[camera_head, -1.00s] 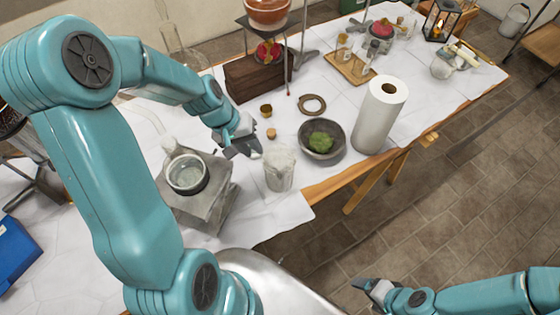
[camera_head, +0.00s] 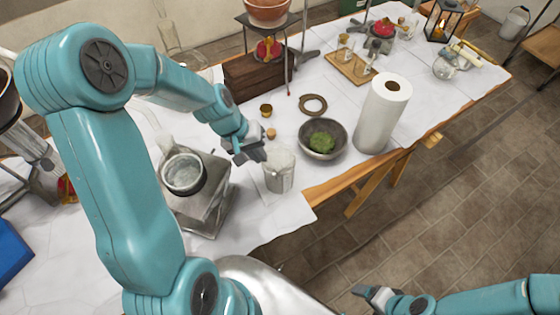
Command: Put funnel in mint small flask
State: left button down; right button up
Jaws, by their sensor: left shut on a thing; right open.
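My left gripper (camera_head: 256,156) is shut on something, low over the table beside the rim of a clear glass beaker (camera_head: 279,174). The held thing is too small and hidden to make out, and I cannot tell whether it is the funnel. I cannot tell whether the gripper touches the beaker. I cannot make out a mint small flask for sure. A pale glass vessel (camera_head: 164,142) stands behind the grey stand at the left, partly hidden by my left arm. My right gripper (camera_head: 372,296) is open and empty over the floor at the bottom right, away from the table.
A grey stand (camera_head: 205,215) carries a round pot (camera_head: 184,174) left of the beaker. A dark bowl (camera_head: 332,152) with green stuff and a paper roll (camera_head: 380,118) stand to the right. Small brown pieces and a ring (camera_head: 313,98) lie behind. The table's front edge is close.

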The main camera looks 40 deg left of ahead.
pick_arm(q)
notch_tip(320, 180, up, 12)
jog(key=p, duration=0.8)
jog(key=shift+p, duration=0.3)
dwell(0.4)
dwell(0.3)
